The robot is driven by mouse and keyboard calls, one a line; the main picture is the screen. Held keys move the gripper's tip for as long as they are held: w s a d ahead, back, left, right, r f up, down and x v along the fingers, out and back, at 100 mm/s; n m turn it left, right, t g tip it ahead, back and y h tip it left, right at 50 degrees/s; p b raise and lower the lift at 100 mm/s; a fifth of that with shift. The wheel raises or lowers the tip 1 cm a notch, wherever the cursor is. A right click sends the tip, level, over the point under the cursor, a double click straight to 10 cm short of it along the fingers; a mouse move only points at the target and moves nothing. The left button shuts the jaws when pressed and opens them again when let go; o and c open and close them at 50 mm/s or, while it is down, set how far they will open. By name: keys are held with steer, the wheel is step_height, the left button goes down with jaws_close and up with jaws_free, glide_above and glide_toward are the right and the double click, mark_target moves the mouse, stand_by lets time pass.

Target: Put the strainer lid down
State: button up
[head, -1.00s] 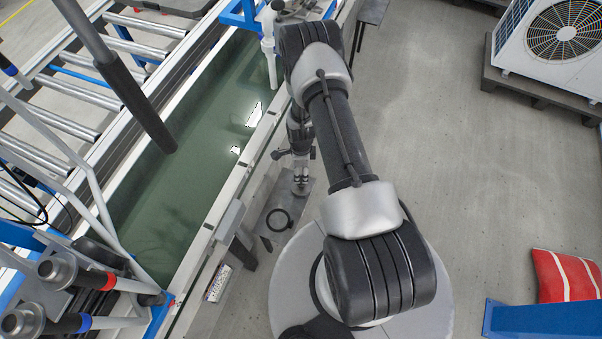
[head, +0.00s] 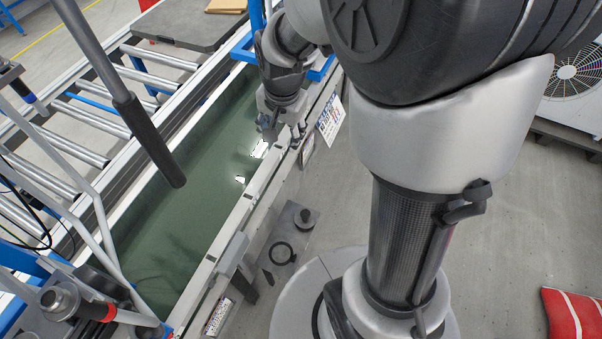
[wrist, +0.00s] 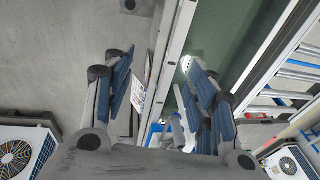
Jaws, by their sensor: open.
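A small dark round piece with a knob, which looks like the strainer lid (head: 305,217), lies on a grey plate (head: 302,239) beside the long tank's near wall. A flat black ring (head: 281,252) lies on the same plate, just apart from it. My gripper (head: 283,128) is above the tank's near edge, farther along than the plate and clear of the lid. In the wrist view my gripper (wrist: 160,65) has its blue-padded fingers wide apart with nothing between them.
The long tank (head: 243,212) holds green water. A roller conveyor (head: 85,125) runs along its far side. A grey handle bar (head: 150,140) hangs over the water. A white fan unit (head: 572,80) stands at the right. The floor (head: 505,220) between is mostly clear.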

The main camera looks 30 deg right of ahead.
steer(key=s+a+r+n+t, duration=0.1)
steer(key=s+a+r+n, duration=0.1)
steer(key=s+r+n, duration=0.3)
steer(key=s+a+r+n+t, duration=0.1)
steer(key=s+a+r+n, duration=0.2)
steer(key=s, duration=1.1)
step_height(320, 180, up, 4)
steer(key=n, duration=0.2)
steer(key=shift+s+a+n, duration=0.25)
steer(key=shift+n, duration=0.15)
steer(key=shift+r, duration=0.1)
steer(key=shift+c, duration=0.3)
